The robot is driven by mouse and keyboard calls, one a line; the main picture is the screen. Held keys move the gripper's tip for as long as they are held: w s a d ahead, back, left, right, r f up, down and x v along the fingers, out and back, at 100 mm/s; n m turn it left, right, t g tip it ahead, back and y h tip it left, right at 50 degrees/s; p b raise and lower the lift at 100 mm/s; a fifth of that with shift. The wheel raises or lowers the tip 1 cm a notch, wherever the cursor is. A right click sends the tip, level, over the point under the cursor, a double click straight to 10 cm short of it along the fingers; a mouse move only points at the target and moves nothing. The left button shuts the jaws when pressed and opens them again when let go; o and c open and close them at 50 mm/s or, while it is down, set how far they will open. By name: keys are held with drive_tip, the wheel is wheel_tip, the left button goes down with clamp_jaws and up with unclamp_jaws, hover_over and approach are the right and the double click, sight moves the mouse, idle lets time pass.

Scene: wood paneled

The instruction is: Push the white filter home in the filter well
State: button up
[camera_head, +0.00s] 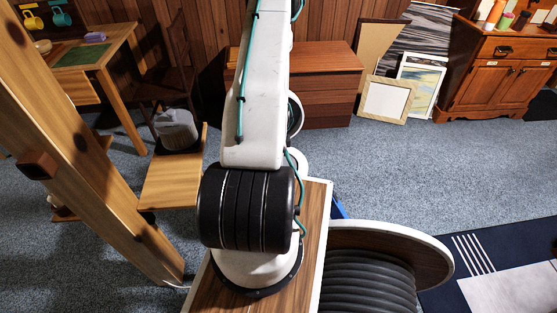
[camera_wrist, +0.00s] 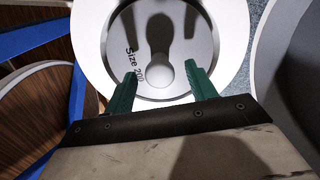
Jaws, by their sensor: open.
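In the wrist view a pale round disc marked "Size 200" (camera_wrist: 200,46), with a small rounded knob near its middle, appears to be the white filter. A broad white ring (camera_wrist: 91,40) surrounds it, apparently the rim of the filter well. I cannot tell how deep the disc sits. My gripper (camera_wrist: 162,76) has two green fingers spread apart over the disc, one on each side of the knob, with nothing between them. Whether the fingertips touch the disc is unclear. Dark shadows fall across the disc. In the head view the filter, well and gripper cannot be made out.
In the head view a wooden post (camera_head: 85,150) stands close on the left. A small wooden chair (camera_head: 172,180) holds a grey object. A wooden chest (camera_head: 335,85), leaning frames (camera_head: 385,100) and a cabinet (camera_head: 500,75) line the back. Blue carpet (camera_head: 400,170) is open on the right.

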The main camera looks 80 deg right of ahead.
wheel_tip(320, 180, up, 6)
drive_tip(key=shift+f, duration=0.1)
idle(0.7)
drive_tip(key=shift+a+n, duration=0.1)
drive_tip(key=shift+n, duration=0.2)
drive_tip(key=w+a+r+n+g+y, duration=0.1)
drive_tip(key=w+a+r+n, duration=0.4)
drive_tip(key=a+r+n, duration=0.35)
drive_tip(key=w+a+r+n+g+y, duration=0.1)
drive_tip(key=w+a+r+n, duration=0.4)
drive_tip(key=a+r, duration=0.55)
drive_tip(key=w+a+r+n, duration=0.5)
drive_tip(key=a+r+n, duration=0.15)
drive_tip(key=r, duration=0.55)
drive_tip(key=s+a+r+n+t+h, duration=0.1)
drive_tip(key=a+r+n, duration=0.4)
drive_tip(key=a, duration=0.7)
drive_tip(key=s+a+r+n+t+h, duration=0.1)
drive_tip(key=s+a+r+n+t, duration=0.1)
drive_tip(key=a+r+n, duration=0.4)
drive_tip(key=a+r, duration=0.3)
drive_tip(key=a, duration=0.3)
drive_tip(key=shift+s+r+n, duration=0.15)
drive_tip(key=shift+s+n, duration=0.15)
drive_tip(key=shift+s, duration=0.1)
